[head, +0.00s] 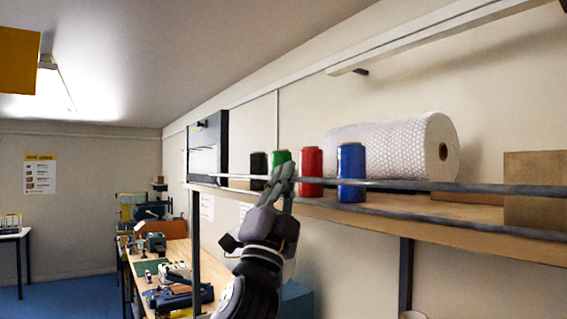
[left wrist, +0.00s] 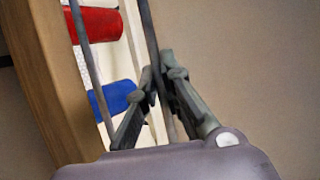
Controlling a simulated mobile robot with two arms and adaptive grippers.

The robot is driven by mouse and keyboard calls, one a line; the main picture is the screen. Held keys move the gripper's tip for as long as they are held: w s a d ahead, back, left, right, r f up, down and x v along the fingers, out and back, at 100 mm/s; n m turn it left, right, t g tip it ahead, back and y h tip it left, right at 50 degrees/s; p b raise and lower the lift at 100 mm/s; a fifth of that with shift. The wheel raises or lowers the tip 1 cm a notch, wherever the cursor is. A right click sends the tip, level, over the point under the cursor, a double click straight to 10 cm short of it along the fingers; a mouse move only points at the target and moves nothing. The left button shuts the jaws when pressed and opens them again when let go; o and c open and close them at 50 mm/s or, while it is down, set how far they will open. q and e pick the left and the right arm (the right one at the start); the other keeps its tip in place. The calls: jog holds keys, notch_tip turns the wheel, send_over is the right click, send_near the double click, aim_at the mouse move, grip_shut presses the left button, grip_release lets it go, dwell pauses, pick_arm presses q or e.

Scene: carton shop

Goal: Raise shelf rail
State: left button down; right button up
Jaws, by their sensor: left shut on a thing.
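The shelf rail (head: 430,185) is a thin grey bar along the front of the wall shelf, passing in front of the spools. It sits above the shelf board. My left gripper (head: 283,182) is shut on it, near the green spool. In the left wrist view my left gripper (left wrist: 160,88) has its fingers on either side of the rail (left wrist: 147,35). A second grey bar (head: 440,219) runs lower, close to the shelf's front edge; it also shows in the left wrist view (left wrist: 85,55). My right gripper is not in view.
On the shelf (head: 400,227) stand black (head: 258,165), green (head: 280,157), red (head: 311,163) and blue (head: 351,160) spools. A bubble-wrap roll (head: 385,148) lies behind them, and a cardboard box (head: 535,178) stands at right. A cluttered workbench (head: 178,250) is below left.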

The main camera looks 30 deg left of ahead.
pick_arm(q)
jog(key=shift+w+r+m+h+p, duration=0.1)
jog(key=shift+r+m+h+p, duration=0.05)
jog(key=shift+m+h+p, duration=0.3)
jog(key=c, duration=1.7)
grip_release()
jog(key=shift+w, duration=0.1)
jog(key=v, duration=1.2)
jog(key=shift+s, duration=0.25)
